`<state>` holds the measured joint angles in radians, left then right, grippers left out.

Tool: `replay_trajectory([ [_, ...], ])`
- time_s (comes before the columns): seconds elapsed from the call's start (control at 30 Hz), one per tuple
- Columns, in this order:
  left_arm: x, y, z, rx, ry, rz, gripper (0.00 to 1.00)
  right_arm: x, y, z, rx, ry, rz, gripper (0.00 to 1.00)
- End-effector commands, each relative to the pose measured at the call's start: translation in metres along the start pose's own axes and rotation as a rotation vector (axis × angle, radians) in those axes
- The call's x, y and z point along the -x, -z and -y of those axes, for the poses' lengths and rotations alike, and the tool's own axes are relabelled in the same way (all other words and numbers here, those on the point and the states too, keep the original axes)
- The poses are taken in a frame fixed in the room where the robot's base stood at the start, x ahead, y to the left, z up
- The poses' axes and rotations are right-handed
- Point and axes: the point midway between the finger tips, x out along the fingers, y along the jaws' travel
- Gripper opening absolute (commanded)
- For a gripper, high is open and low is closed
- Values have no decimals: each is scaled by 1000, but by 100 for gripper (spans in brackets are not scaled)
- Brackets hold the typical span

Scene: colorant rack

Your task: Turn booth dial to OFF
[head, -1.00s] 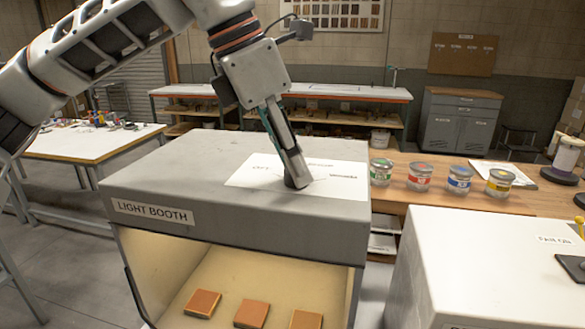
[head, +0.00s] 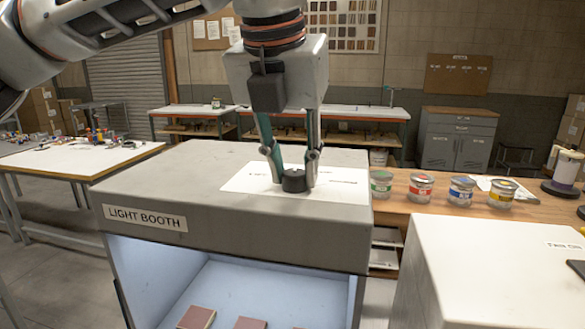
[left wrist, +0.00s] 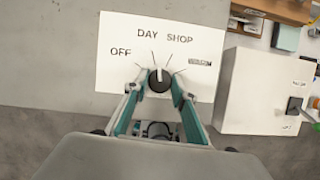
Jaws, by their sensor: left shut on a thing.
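The booth dial is a round black knob (head: 293,181) on a white label plate (head: 240,180) on top of the light booth (head: 235,225). My left gripper (head: 292,180) points down, with its two fingers shut on opposite sides of the knob. The left wrist view shows the knob (left wrist: 159,80) between the fingertips of my left gripper (left wrist: 159,88). The plate reads OFF at the left, then DAY and SHOP, with a small unreadable label at the right. The knob's pale mark points roughly up, near DAY. My right gripper is out of sight.
Brown tiles (head: 197,318) lie inside the booth, lit bluish white. Several paint jars (head: 421,187) stand on the wooden bench to the right. A white box (head: 500,270) stands at the front right. A table (head: 70,158) is at the left.

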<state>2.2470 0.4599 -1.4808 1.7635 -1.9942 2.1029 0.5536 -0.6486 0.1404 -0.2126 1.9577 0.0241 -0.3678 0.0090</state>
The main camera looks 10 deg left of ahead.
Motion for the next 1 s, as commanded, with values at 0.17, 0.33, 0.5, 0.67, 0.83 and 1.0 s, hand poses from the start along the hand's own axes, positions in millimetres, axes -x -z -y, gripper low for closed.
replay_trajectory([
  [0.17, 0, 0, 2, 155, -67, 0, 4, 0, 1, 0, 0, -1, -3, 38],
  [0.33, 0, 0, 3, 304, -128, 1, 4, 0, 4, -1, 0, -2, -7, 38],
  [0.5, 0, 0, 4, 450, -189, 0, 4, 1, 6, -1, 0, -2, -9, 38],
  [0.67, 0, -1, 4, 573, -240, 1, 4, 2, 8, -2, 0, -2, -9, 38],
  [0.83, 0, -1, 5, 677, -283, -1, 4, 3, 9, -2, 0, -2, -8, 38],
  [1.0, 0, -2, 5, 750, -312, -1, 4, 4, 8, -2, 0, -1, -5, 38],
])
